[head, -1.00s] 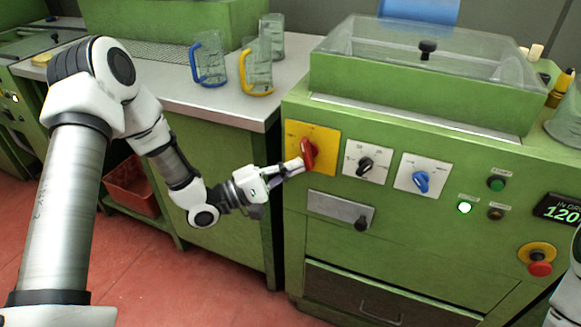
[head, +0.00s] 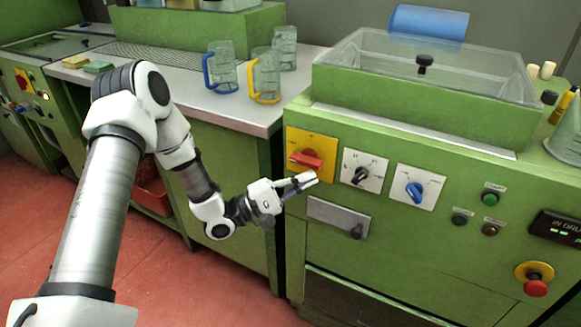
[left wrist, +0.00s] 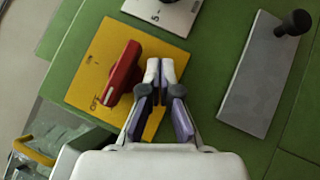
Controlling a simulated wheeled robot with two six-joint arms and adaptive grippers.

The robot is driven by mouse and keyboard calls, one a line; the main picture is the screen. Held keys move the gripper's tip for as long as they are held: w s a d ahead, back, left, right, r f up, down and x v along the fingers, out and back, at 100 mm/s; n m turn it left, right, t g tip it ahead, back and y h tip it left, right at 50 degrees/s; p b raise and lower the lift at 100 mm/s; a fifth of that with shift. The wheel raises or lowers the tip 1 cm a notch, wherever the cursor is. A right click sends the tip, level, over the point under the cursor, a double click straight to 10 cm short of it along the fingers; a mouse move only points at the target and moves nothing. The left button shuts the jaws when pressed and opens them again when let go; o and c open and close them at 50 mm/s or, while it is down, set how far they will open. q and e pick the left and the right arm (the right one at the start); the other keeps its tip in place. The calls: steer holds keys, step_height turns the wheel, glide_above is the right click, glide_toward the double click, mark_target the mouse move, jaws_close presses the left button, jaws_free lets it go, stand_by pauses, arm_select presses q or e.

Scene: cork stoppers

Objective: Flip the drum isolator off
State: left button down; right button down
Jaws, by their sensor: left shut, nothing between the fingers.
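The drum isolator is a red rotary handle (head: 306,160) on a yellow plate (head: 325,143) on the green machine's front. The handle lies nearly level across the plate in the head view. My left gripper (head: 315,178) is shut and empty, just below and right of the handle. In the left wrist view its closed fingertips (left wrist: 160,66) are beside the handle, apart from it. My right gripper is out of view.
Right of the plate are a black knob (head: 360,175) and a blue knob (head: 414,192). Below is a grey flap (head: 330,215) with a black knob. A red stop button (head: 535,288) and a display (head: 560,230) sit at the right. Glass mugs (head: 220,68) stand on the bench.

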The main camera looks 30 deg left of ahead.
arm_select(q)
steer(key=shift+f, duration=0.1)
steer(key=shift+f+b, duration=0.35)
steer(key=shift+b, duration=0.05)
step_height(320, 180, down, 4)
steer(key=b, duration=0.3)
steer(key=shift+s+r, duration=0.1)
steer(key=shift+r, duration=0.15)
steer(key=s+f, duration=0.6)
steer(key=s, duration=0.1)
steer(key=shift+d+f, duration=0.15)
steer(key=shift+f, duration=0.2)
